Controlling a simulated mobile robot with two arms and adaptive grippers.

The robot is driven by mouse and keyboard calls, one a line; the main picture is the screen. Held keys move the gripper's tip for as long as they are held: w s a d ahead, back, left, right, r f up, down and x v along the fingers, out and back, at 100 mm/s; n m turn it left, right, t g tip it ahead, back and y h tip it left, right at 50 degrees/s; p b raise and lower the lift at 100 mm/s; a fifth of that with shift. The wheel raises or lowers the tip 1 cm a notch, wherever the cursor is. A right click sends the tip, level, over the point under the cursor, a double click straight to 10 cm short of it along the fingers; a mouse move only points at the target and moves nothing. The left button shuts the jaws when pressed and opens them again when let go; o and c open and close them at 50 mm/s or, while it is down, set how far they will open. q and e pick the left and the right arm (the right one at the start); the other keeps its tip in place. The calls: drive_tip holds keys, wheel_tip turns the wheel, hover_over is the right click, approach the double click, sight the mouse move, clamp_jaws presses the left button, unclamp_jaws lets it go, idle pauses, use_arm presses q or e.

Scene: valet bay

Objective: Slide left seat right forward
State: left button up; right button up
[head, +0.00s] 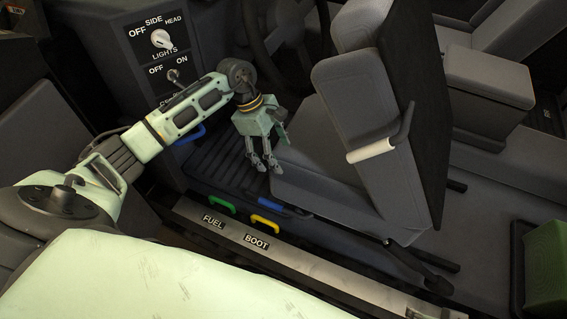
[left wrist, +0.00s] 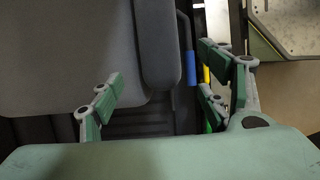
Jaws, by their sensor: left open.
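The left seat (head: 310,150) is grey, with its cushion and upright backrest in the middle of the head view. Its cushion (left wrist: 70,55) fills the upper left of the left wrist view. A blue bar (head: 283,207) sits low along the cushion's near side; a blue handle on a dark rod also shows in the left wrist view (left wrist: 190,68). My left gripper (head: 264,166) points down at the cushion's front near corner, open and empty. In the left wrist view its fingers stand apart (left wrist: 162,88), with the cushion corner and the blue handle beyond them. My right gripper is out of view.
A green handle (head: 222,203) and a yellow handle (head: 266,224) sit on the sill above the FUEL and BOOT labels. A steering wheel (head: 285,35) and a switch panel (head: 165,60) stand beyond.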

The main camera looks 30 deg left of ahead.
sight(284, 167)
use_arm(q)
drive_tip(key=x, duration=0.5)
drive_tip(key=shift+d+f+b, duration=0.2)
drive_tip(key=shift+f+b, duration=0.15)
drive_tip(key=shift+b, duration=0.05)
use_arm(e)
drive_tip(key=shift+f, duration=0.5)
use_arm(q)
drive_tip(key=shift+c, duration=0.7)
